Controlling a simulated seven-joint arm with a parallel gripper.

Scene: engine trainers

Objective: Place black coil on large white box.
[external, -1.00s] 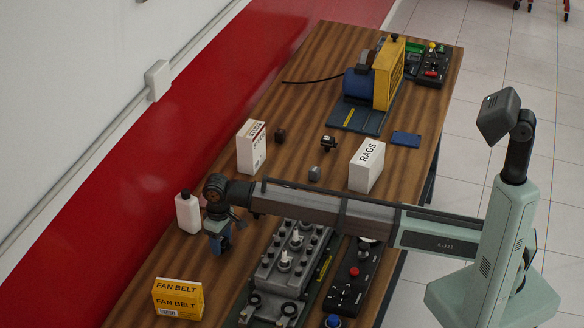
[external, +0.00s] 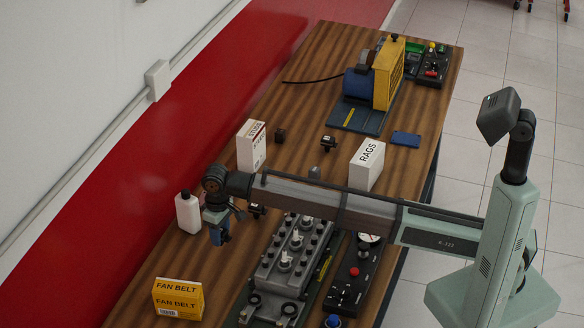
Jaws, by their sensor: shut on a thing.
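My gripper (external: 220,236) points down over the left part of the wooden bench, just right of the white bottle. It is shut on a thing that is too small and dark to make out. Small black coil-like parts stand on the bench: one (external: 280,135) beside a white box, one (external: 328,143) farther right, and one (external: 257,211) just right of my gripper by the arm. A white box (external: 251,147) stands upright at the left. Another white box marked RAGS (external: 367,165) stands at the right. I cannot tell which is larger.
A white bottle (external: 188,213), a yellow FAN BELT box (external: 178,299), a grey engine block (external: 285,262) and a black control panel (external: 352,275) stand near my arm. A small grey cube (external: 315,172) is partly hidden by it. A blue-yellow machine (external: 389,75) stands far back.

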